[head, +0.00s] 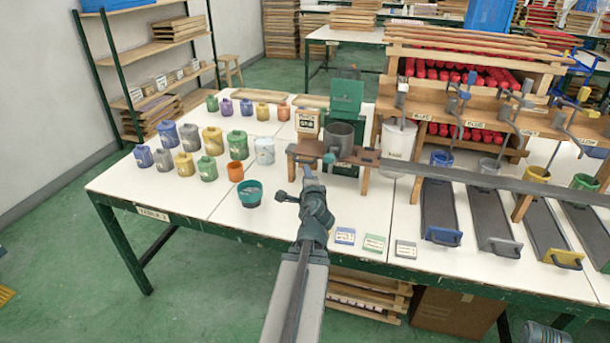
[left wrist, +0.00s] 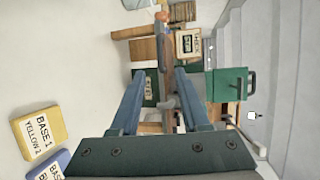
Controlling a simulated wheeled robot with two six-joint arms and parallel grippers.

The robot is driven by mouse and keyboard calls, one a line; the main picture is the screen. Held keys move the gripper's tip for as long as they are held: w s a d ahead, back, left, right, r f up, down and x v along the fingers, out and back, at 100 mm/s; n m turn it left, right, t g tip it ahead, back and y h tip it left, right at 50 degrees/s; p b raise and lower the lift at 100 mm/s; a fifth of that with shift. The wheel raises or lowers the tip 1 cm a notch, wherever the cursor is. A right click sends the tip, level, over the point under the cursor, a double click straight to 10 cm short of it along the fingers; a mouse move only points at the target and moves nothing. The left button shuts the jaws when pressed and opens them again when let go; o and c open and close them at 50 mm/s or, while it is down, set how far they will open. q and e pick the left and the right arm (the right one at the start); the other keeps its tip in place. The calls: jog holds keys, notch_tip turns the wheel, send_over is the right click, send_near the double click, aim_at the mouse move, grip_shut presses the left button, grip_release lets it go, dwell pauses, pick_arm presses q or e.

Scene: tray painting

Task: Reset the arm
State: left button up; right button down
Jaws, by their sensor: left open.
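My left arm comes in from the bottom middle of the head view and reaches over the front of the white table (head: 215,215). Its gripper (head: 308,178) is in front of a small wooden stand (head: 368,157) that has a grey pot (head: 340,135). In the left wrist view the two fingers of the left gripper (left wrist: 158,78) are spread apart, with nothing held between them. Beyond them are the stand's wood and a dark green box (left wrist: 228,86). In the head view the fingertips are small and hard to separate from the stand. My right gripper does not show.
A teal bowl (head: 250,193) and an orange cup (head: 236,171) stand left of my arm, with several paint jars behind. Small label cards (head: 374,243) lie to its right. A white bucket (head: 397,143) and dark trays (head: 453,208) stand farther right. The table's front left is clear.

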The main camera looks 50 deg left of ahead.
pick_arm(q)
jog(key=shift+s+d, duration=0.1)
jog(key=shift+d, duration=0.05)
dwell(0.4)
